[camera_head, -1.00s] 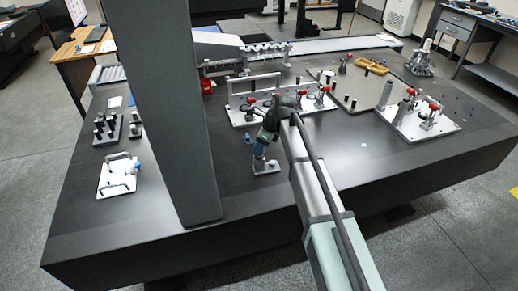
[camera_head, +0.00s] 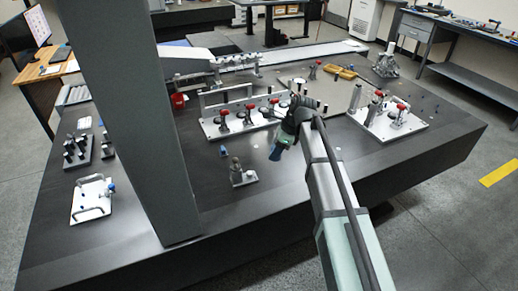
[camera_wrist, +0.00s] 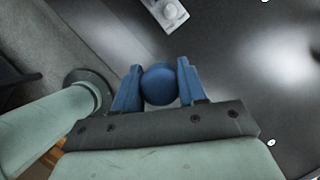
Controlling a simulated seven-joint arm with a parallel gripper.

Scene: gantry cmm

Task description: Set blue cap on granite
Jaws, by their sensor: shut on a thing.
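The blue cap (camera_wrist: 159,84) shows as a round blue shape between the two blue fingers of my gripper (camera_wrist: 158,88) in the wrist view. The fingers are shut on it from both sides. In the head view my gripper (camera_head: 277,153) hangs above the dark granite table (camera_head: 210,205), right of a small grey stand (camera_head: 238,173); the cap itself is hard to make out there. The stand's pale base also shows at the top of the wrist view (camera_wrist: 166,12), apart from my gripper.
A white fixture plate with red-knobbed clamps (camera_head: 240,120) lies behind my gripper, and another clamp plate (camera_head: 388,120) lies to the right. A dark grey column (camera_head: 135,120) rises at left near a white plate with handles (camera_head: 91,200).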

